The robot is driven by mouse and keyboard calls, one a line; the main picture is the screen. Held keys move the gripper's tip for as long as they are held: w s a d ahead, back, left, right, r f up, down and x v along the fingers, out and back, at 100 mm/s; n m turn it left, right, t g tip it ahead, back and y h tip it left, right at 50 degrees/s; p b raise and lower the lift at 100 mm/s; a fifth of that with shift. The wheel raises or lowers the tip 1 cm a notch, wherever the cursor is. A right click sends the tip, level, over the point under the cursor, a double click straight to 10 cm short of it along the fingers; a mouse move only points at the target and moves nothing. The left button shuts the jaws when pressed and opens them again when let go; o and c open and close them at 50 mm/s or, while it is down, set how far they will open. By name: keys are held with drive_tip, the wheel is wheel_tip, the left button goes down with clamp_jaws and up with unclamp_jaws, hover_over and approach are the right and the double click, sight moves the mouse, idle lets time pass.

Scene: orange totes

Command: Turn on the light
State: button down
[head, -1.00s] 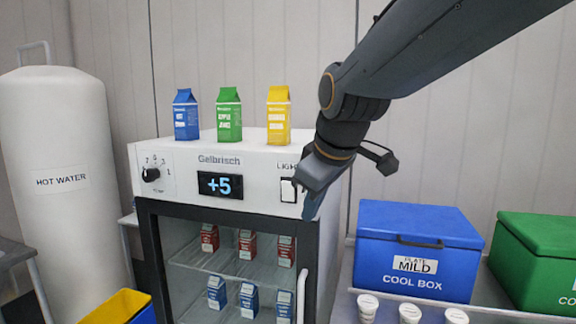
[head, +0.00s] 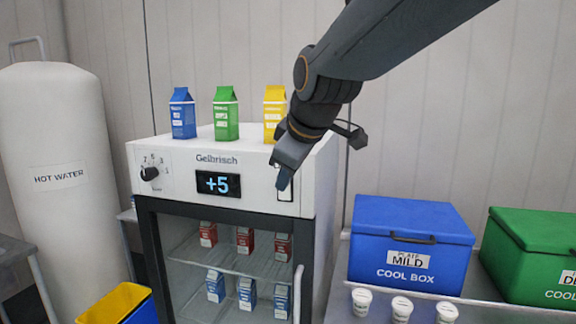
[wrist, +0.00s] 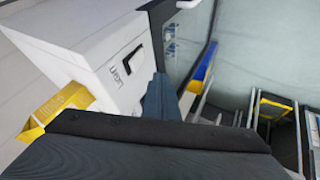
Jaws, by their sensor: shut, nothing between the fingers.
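The white fridge (head: 255,165) marked Gelbrisch has a front panel with a dial (head: 149,173), a display (head: 218,184) reading +5 and a light switch (head: 286,196) at the right. My gripper (head: 283,186) is shut and empty, pointing down in front of the switch. It hides most of the switch and its label in the head view. In the wrist view, the panel's light label (wrist: 117,74) shows left of my closed fingers (wrist: 160,90). I cannot tell whether the fingers touch the switch, or the switch's position.
Blue (head: 183,114), green (head: 226,114) and yellow (head: 274,112) cartons stand on the fridge top, the yellow one close to my gripper. A glass door (head: 225,265) with a white handle (head: 298,293) is below. A blue cool box (head: 410,245) stands at right.

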drive_tip(key=w+f+p, duration=0.2)
drive_tip(key=w+f, duration=0.1)
drive_tip(key=w, duration=0.3)
drive_tip(key=shift+w+d+p, duration=0.2)
drive_tip(key=shift+w+p, duration=0.15)
drive_tip(key=shift+p, duration=0.05)
drive_tip(key=shift+a, duration=0.1)
